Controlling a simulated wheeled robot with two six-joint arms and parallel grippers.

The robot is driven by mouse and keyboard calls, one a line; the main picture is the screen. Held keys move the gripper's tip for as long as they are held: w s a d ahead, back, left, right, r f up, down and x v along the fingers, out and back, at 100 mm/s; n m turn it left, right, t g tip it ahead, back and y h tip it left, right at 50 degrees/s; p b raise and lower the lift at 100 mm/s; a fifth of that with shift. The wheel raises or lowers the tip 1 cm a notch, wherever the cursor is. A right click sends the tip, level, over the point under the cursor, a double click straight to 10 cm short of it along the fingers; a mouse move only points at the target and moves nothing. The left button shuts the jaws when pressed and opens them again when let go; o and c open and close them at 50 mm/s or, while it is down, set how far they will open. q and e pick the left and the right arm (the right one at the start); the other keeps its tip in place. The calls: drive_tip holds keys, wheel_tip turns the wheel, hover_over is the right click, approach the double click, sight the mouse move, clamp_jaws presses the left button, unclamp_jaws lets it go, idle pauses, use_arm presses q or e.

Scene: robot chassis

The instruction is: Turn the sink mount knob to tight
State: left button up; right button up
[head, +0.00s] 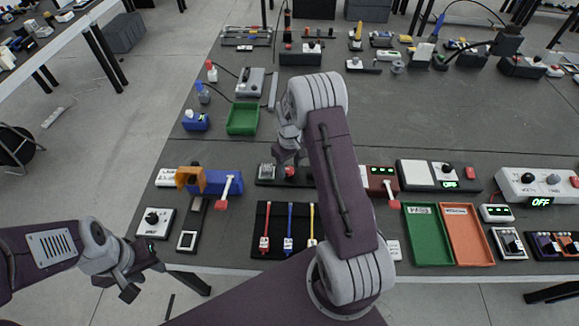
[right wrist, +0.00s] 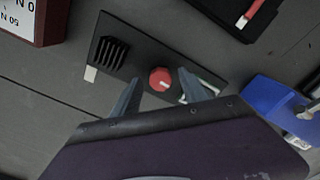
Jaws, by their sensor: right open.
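My right gripper (head: 290,158) is over the knob. Its two fingers (right wrist: 160,77) are apart, one on each side of the knob in the picture; I see no contact and cannot tell their height. My left gripper (head: 144,279) looks open and empty at the table's front left edge.
A blue block (head: 222,181) with a lever stands left of the plate. A black mat (head: 276,247) with coloured levers lies in front. A dark red box (head: 380,178) is to the right. The table behind the plate has free room.

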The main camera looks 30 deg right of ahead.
clamp_jaws()
drive_tip(key=shift+m, duration=0.3)
drive_tip(key=m+p, duration=0.1)
drive_tip(key=m, duration=0.6)
drive_tip(key=shift+m+p, duration=0.3)
drive_tip(key=shift+p, duration=0.1)
drive_tip(key=m, duration=0.4)
drive_tip(key=shift+m+p, duration=0.3)
drive_tip(key=shift+w+m, duration=0.1)
drive_tip(key=shift+m, duration=2.1)
